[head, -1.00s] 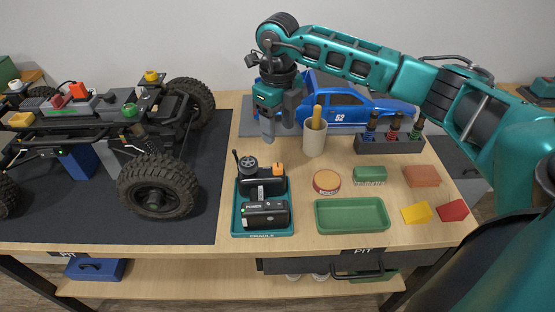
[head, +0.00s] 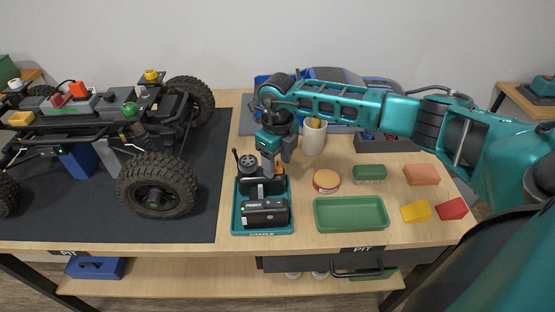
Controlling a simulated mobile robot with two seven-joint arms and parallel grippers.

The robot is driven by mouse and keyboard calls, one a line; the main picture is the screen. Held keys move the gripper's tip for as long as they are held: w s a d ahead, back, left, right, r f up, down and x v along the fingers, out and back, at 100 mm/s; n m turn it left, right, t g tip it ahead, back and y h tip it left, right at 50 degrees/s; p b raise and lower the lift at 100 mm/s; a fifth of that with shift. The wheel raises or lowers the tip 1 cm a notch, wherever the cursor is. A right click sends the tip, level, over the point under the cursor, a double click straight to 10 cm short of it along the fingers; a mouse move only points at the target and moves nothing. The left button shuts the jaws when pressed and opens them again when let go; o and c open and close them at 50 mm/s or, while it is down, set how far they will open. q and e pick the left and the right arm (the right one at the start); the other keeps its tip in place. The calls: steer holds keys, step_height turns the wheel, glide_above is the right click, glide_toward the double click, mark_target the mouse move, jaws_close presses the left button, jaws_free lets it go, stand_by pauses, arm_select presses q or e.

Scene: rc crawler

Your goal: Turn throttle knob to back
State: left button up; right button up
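The radio controller with its dark round throttle knob (head: 247,161) stands in the back part of the teal cradle tray (head: 238,208). A black box-shaped unit (head: 264,210) lies in front of it in the same tray. My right gripper (head: 276,165) points down just behind and to the right of the knob, over the controller's orange part. Its fingers look apart, with nothing seen between them; the fingertips are close to the controller, and I cannot tell whether they touch it. My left gripper is not in view.
The crawler chassis (head: 157,192) with big tyres stands on a dark mat to the left. A cup (head: 314,138), a round tin (head: 326,181), a green tray (head: 351,213), a green brush (head: 369,173) and coloured blocks (head: 416,211) lie to the right. My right arm covers part of the blue car body (head: 350,76).

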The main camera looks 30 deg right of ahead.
jaws_close()
stand_by(0.3)
